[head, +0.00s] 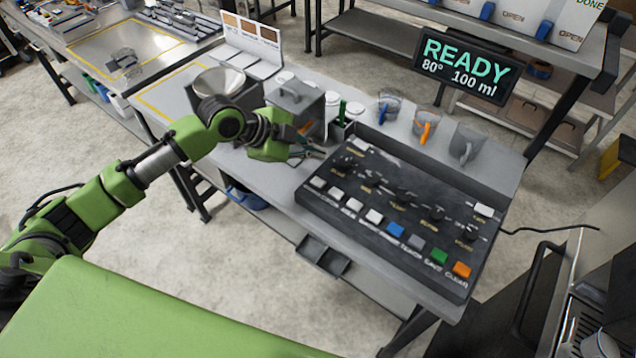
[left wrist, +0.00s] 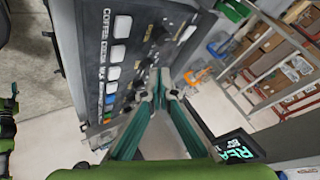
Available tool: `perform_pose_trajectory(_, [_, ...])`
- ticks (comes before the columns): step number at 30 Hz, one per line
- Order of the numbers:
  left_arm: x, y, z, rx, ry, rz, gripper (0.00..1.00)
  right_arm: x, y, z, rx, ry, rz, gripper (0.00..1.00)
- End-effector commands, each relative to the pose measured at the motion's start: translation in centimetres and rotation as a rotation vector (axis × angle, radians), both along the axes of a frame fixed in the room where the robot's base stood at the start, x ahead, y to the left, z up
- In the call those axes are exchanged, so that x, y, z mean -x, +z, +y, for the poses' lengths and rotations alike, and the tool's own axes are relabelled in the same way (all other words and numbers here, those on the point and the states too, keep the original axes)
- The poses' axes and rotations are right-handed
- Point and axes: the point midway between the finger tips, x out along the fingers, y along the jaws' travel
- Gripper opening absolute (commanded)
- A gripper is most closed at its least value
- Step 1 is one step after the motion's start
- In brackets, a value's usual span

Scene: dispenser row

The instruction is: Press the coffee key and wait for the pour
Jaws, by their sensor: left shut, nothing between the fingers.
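The dark control panel (head: 390,215) lies on the bench, with a front row of keys and several knobs behind. The white coffee key (head: 318,183) is at the left end of that row. The left wrist view shows this key (left wrist: 122,26) beside the word COFFEE. My left gripper (head: 318,154) is shut and empty by the panel's back left corner, behind and apart from the coffee key. In the left wrist view its fingertips (left wrist: 159,76) point toward the panel's knob area. The display (head: 464,68) reads READY, 80°, 100 ml. My right gripper is not in view.
Jugs with a blue handle (head: 388,108) and an orange handle (head: 425,128) stand behind the panel. A grey metal box (head: 292,100) and a funnel (head: 218,82) stand left of it. A small open tray (head: 323,256) juts out below the bench front.

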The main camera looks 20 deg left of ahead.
Motion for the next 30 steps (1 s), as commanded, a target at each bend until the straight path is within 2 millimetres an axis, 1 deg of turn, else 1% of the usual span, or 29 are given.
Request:
perform_pose_trajectory(1, [0.0, -1.1, 0.0, 0.0, 0.0, 0.001, 0.0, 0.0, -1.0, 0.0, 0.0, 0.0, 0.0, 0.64])
perform_pose_trajectory(9, [0.0, -5.0, 0.0, 0.001, 0.001, 0.001, 0.0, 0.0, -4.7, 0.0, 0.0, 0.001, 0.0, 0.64])
perform_pose_trajectory(11, [0.0, -5.8, 0.0, 0.001, 0.001, 0.001, 0.0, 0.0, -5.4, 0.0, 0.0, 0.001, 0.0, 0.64])
perform_pose_trajectory(15, [0.0, -7.0, 0.0, 0.001, 0.001, 0.001, 0.0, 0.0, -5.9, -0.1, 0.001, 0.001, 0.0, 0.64])
perform_pose_trajectory(19, [0.0, -7.5, 0.0, -0.001, 0.001, 0.0, 0.0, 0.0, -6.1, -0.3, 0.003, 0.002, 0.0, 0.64])
perform_pose_trajectory(30, [0.0, -7.5, 0.0, 0.0, 0.0, 0.0, 0.0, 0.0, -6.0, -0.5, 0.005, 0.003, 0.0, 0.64])
